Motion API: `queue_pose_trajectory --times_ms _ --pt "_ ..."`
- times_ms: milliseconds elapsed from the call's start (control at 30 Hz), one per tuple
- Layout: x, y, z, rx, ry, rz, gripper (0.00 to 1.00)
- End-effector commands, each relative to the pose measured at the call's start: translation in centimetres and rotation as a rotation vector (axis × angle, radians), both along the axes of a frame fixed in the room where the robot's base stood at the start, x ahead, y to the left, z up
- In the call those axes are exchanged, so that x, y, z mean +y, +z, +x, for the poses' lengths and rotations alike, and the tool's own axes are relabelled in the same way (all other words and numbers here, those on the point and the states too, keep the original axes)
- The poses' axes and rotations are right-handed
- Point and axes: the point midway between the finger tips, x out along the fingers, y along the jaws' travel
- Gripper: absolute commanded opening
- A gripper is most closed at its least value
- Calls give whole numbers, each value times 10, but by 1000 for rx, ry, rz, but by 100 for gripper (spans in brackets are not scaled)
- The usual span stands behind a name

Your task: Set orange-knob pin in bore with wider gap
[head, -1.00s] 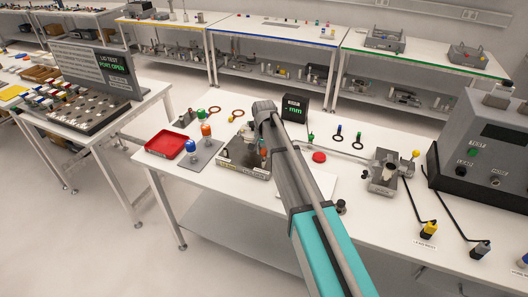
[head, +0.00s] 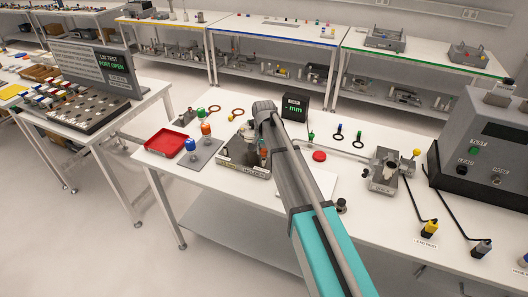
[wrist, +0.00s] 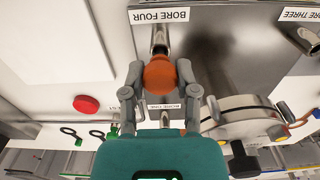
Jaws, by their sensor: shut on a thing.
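My gripper (wrist: 160,88) is shut on the orange knob (wrist: 160,73) of a pin, seen in the wrist view. The pin's metal shank (wrist: 159,40) shows beyond the knob, close to the label BORE FOUR (wrist: 165,15). I cannot tell whether its tip is inside a bore. The metal bore block (wrist: 215,45) lies beside and beyond it, with labels BORE THREE (wrist: 301,14) and, partly hidden by my fingers, a third one. In the head view the block (head: 243,167) stands on the bench, and my arm partly hides it and the gripper. The bore gaps are not readable.
A small display (head: 294,106) stands behind. A red disc (head: 319,156) and a metal fixture (head: 383,175) are to the right.

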Motion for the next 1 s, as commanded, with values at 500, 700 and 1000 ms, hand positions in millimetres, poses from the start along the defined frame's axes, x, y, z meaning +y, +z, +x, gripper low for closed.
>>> queue_pose_trajectory --times_ms 500,700,1000 --pt "0 -8 0 0 0 0 0" --pt "0 -11 0 0 0 0 0" --pt "0 -14 0 0 0 0 0"
